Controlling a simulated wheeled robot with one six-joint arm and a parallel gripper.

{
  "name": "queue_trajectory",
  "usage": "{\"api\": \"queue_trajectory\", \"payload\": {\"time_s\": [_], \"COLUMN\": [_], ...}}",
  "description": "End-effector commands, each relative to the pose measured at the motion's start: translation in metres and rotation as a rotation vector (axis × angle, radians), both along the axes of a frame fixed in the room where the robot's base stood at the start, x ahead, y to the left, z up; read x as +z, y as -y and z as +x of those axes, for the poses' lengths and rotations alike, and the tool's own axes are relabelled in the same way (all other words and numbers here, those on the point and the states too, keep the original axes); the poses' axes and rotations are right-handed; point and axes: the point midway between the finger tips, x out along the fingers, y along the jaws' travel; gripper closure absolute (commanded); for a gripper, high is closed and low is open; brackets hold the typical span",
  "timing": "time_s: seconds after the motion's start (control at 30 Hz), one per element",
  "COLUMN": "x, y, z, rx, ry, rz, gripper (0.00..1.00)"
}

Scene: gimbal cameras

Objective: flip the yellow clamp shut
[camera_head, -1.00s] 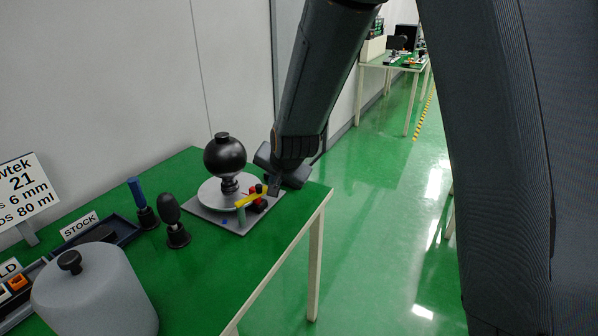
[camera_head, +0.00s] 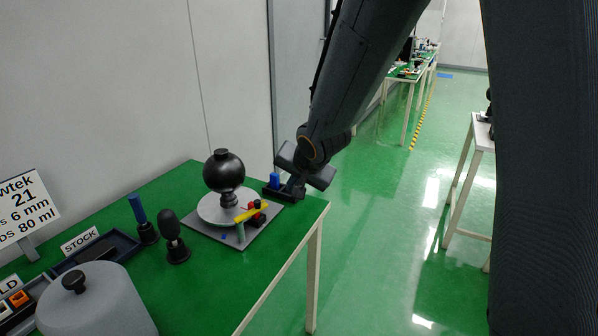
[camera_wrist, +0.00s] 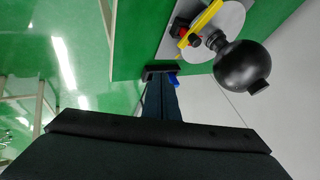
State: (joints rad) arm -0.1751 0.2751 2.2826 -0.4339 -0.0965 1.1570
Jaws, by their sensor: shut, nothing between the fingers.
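The yellow clamp lever (camera_head: 251,213) slants over the front right of a grey fixture plate (camera_head: 214,235), with red and black clamp parts (camera_head: 259,206) beside it. In the wrist view the yellow lever (camera_wrist: 207,17) lies at the top, by red parts (camera_wrist: 182,42). I cannot tell whether the clamp is fully closed. My gripper (camera_head: 297,194) is shut and empty. It is to the right of the clamp, apart from it, by the table's right corner. In the wrist view my fingers (camera_wrist: 159,84) point toward a dark holder with a blue piece.
A black ball (camera_head: 223,171) on a stem stands on the round disc (camera_head: 208,212) beside the clamp. The dark holder (camera_head: 272,192) with its blue piece (camera_head: 274,180) sits close to my gripper. Dark and blue-handled tools (camera_head: 173,236) stand left. The table's right edge is near.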

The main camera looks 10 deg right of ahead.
Motion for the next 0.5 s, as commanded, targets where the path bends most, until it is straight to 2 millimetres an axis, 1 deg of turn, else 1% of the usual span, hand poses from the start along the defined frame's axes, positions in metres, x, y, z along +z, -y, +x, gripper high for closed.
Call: {"api": "queue_trajectory", "payload": {"time_s": [0.03,0.2,0.5], "x": [0.008,0.018,0.022], "y": [0.003,0.01,0.013], "z": [-0.003,-0.009,-0.012], "rx": [0.0,0.0,0.0], "ry": [0.0,0.001,0.0], "rz": [0.0,0.0,0.0], "gripper": [1.0,1.0,1.0]}}
